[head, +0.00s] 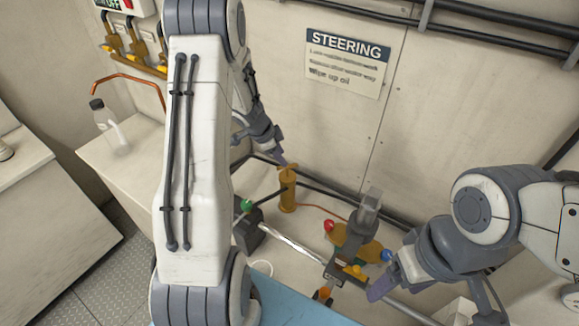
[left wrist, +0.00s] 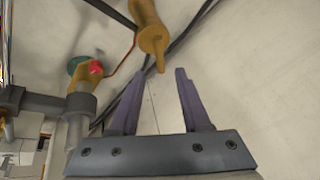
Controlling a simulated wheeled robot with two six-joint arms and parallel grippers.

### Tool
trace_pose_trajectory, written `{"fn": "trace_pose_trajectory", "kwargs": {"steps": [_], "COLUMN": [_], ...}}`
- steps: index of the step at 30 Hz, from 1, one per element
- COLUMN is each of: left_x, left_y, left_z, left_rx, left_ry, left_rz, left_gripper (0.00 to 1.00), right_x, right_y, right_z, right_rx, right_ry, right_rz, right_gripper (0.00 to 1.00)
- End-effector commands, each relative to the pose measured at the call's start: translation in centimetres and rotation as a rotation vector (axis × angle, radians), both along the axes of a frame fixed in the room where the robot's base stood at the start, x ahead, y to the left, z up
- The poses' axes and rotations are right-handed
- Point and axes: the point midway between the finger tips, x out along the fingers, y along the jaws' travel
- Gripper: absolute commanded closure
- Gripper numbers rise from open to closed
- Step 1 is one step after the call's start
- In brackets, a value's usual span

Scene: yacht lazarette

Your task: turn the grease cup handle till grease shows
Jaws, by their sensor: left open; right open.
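The brass grease cup (head: 287,195) stands upright near the back wall in the head view. In the left wrist view the cup (left wrist: 150,35) comes in from the top, with its narrow handle (left wrist: 159,62) pointing at my gripper. My left gripper (head: 284,162) is just above the cup. In the left wrist view its two open fingers (left wrist: 161,72) stand apart, with the handle's end at the gap between the tips, touching neither that I can see. No grease is visible. My right gripper (head: 373,292) is open, low at the right of the linkage.
A steering linkage (head: 360,248) with red and blue balls and a silver rod (head: 290,243) lie right of and in front of the cup. A copper pipe (head: 322,212) runs from it. A STEERING sign (head: 346,62) is on the wall.

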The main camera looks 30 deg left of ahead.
Motion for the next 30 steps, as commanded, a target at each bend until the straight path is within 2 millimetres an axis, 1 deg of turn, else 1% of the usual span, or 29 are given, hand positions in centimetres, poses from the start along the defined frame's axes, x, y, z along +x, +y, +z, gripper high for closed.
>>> {"fn": "trace_pose_trajectory", "kwargs": {"steps": [1,3,9,12,17,25,26,27,29,30], "left_x": [0.3,0.9,2.3,2.8,3.2,3.3,3.3,3.3,3.3,3.3], "left_y": [-0.2,-0.4,-1.0,-1.2,-1.3,-1.4,-1.4,-1.4,-1.4,-1.4], "left_z": [-1.4,-2.6,-5.7,-6.7,-7.5,-7.6,-7.6,-7.6,-7.6,-7.6], "left_rx": [-0.002,-0.001,-0.001,-0.001,-0.001,-0.001,-0.001,-0.001,-0.001,-0.001], "left_ry": [0.004,0.003,0.002,0.001,0.0,-0.001,-0.001,-0.001,-0.001,-0.001], "left_rz": [0.0,-0.001,0.0,0.001,-0.001,0.0,0.0,0.0,0.0,0.0], "left_gripper": [0.53,0.53,0.53,0.53,0.53,0.53,0.61,0.76,0.99,1.0], "right_x": [0.0,0.0,0.0,0.0,0.0,0.0,0.0,0.0,0.0,0.0], "right_y": [0.0,0.0,0.0,0.0,0.0,0.0,0.0,0.0,0.0,0.0], "right_z": [-0.6,-1.0,-1.8,-2.0,-2.1,-2.1,-2.1,-2.1,-2.1,-2.1], "right_rx": [0.0,0.0,0.0,0.0,0.0,0.0,0.0,0.0,0.0,0.0], "right_ry": [0.0,0.0,0.0,0.0,0.0,0.0,0.0,0.0,0.0,0.0], "right_rz": [-0.001,-0.001,-0.002,-0.001,-0.001,-0.001,-0.001,-0.001,-0.001,-0.001], "right_gripper": [0.25,0.25,0.25,0.25,0.25,0.25,0.25,0.25,0.25,0.25]}}
